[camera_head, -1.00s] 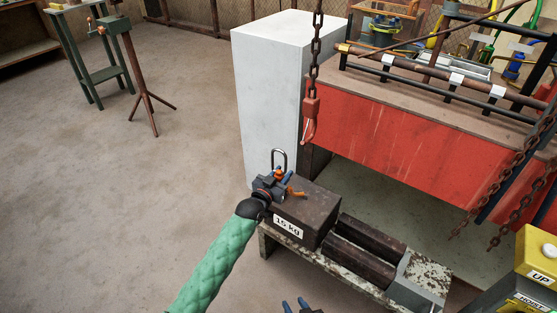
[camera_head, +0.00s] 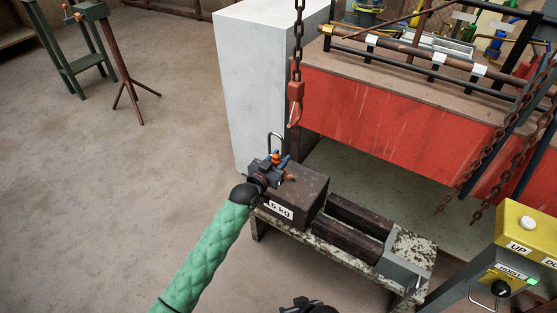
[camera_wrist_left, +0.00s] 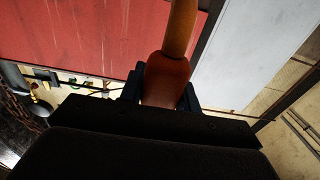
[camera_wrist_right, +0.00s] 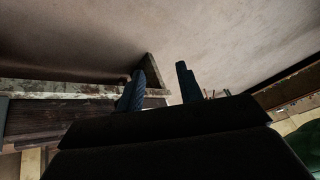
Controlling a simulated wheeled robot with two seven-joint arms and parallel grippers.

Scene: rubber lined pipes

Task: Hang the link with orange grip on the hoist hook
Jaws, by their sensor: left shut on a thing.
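The link is a dark metal loop (camera_head: 276,139) standing up from my left gripper (camera_head: 279,166). My left gripper is shut on its orange grip, which fills the space between the fingers in the left wrist view (camera_wrist_left: 168,80). The red hoist hook (camera_head: 294,103) hangs on a chain (camera_head: 298,45), above and to the right of the loop in the head view. The loop looks apart from the hook, but their depth is hard to judge. My right gripper (camera_wrist_right: 161,78) is open and empty; only a bit of it shows at the head view's bottom edge.
A dark weight block (camera_head: 305,190) marked in kg sits on a worn bench (camera_head: 415,250), behind my left gripper in the picture. A white pillar (camera_head: 240,90) and red workbench (camera_head: 390,110) stand behind. A yellow hoist panel (camera_head: 526,222) with an UP button is at right.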

